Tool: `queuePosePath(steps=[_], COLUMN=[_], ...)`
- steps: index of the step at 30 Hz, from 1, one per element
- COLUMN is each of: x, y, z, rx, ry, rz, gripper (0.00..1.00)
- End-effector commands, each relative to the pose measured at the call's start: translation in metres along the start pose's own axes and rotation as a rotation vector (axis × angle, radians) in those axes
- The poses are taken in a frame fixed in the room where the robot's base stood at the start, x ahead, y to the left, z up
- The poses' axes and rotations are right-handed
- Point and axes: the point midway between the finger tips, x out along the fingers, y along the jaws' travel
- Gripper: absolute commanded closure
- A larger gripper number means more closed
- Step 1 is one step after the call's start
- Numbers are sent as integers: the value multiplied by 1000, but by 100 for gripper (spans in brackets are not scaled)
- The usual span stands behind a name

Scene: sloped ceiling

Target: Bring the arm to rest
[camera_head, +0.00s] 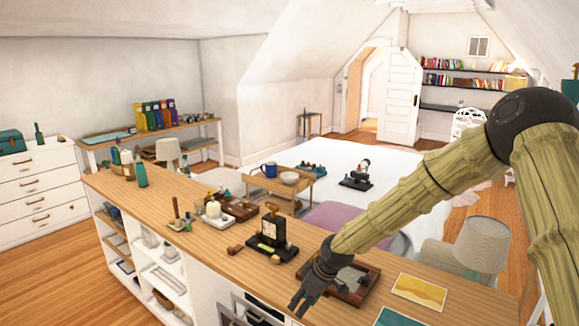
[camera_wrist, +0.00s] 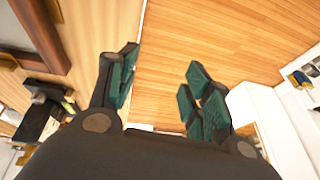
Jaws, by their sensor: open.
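My arm (camera_head: 420,200) reaches in from the right side of the head view, bent at a dark joint, and slants down to the left. My gripper (camera_head: 297,308) points downward near the front edge of the wooden counter. In the wrist view my gripper (camera_wrist: 160,88) is open, its dark green finger pads well apart. Nothing is between the fingers; wooden floor shows behind them.
The counter (camera_head: 330,245) holds a black clock-like object (camera_head: 271,232), a dark wooden tray (camera_head: 368,268) beside my gripper, a yellow card (camera_head: 418,291) and a green bottle (camera_head: 141,174). A lamp (camera_head: 483,245) stands behind it. Wooden floor (camera_head: 60,285) is clear at left.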

Motion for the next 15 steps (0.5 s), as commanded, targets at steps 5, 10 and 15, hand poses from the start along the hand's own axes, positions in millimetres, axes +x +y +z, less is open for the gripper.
queuePosePath(steps=[5, 10, 15], x=[36, 78, 125], y=[-20, -50, -90], z=[35, 89, 167], rx=[72, 185, 349], ry=[-13, -33, -70], rz=[-26, -51, -60], gripper=[51, 51, 51])
